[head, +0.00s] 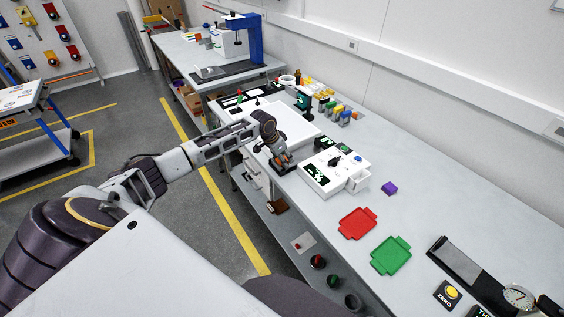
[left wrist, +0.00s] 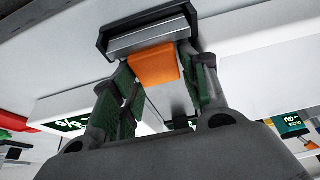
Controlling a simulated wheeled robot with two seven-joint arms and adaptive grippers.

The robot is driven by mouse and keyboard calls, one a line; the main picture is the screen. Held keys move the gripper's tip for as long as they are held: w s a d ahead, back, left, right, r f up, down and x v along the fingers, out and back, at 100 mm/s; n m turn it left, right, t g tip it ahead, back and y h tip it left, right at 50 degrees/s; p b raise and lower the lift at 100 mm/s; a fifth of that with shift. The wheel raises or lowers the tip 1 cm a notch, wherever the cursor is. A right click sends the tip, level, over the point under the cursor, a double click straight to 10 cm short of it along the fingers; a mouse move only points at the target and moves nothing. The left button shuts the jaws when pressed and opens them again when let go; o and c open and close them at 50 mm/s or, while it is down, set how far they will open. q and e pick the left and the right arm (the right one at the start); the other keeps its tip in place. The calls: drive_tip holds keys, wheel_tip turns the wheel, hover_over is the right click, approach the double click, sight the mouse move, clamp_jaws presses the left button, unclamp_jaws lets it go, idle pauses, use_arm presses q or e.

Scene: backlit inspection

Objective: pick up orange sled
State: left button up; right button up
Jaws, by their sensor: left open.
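The orange sled (left wrist: 155,67) shows in the left wrist view as a small orange block between the two fingers of my left gripper (left wrist: 163,72). It sits by a grey metal piece with a dark frame (left wrist: 148,35). The fingers are open, one on each side of the sled; whether they touch it I cannot tell. In the head view my left gripper (head: 282,160) points down at the near edge of the bench, with a bit of orange at its fingers. Most of the sled is hidden there. My right gripper is not in view.
A white device with dark displays (head: 333,172) stands just right of the gripper. A purple block (head: 389,188), a red tray (head: 357,223) and a green tray (head: 391,256) lie farther right. A white panel (head: 295,128) lies behind the gripper. The bench (head: 440,200) is clear beyond the trays.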

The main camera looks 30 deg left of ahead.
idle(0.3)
use_arm(q)
drive_tip(key=c, duration=0.7)
drive_tip(key=shift+o, duration=0.2)
drive_tip(key=shift+r, duration=0.1)
wheel_tip(320, 180, up, 10)
drive_tip(key=b, duration=0.1)
idle(0.5)
